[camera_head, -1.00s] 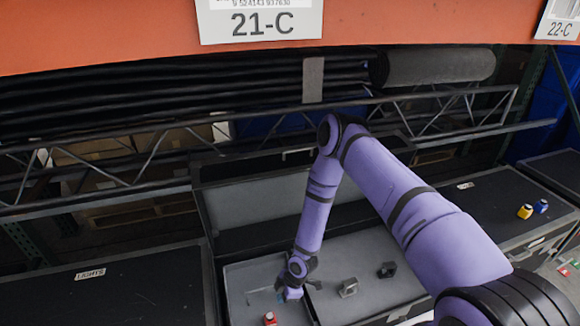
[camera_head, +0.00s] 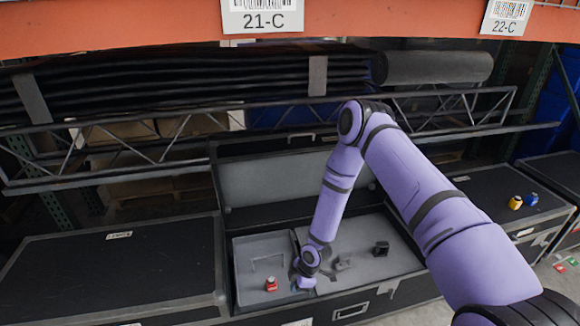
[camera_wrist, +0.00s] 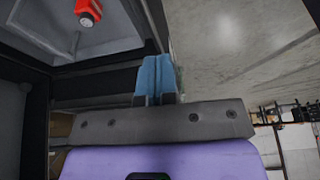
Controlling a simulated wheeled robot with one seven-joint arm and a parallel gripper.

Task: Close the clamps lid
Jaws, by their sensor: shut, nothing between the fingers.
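The clamps case (camera_head: 350,304) is a black-edged road case standing in the middle. Its lid (camera_head: 265,180), grey inside, stands open and raised at the back. Metal and dark clamps (camera_head: 380,249) lie in its right compartment. A red item (camera_head: 271,284) lies in the left compartment and also shows at the top left of the wrist view (camera_wrist: 88,12). My gripper (camera_head: 304,284) is low at the front part of the case, right of the red item. In the wrist view its blue fingers (camera_wrist: 158,76) are together and empty, close to the case's dark edge.
A closed case (camera_head: 120,270) stands at left. A truss (camera_head: 150,150) and orange shelf beam (camera_head: 120,28) run behind and above. Floor (camera_wrist: 235,50) shows at right in the wrist view.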

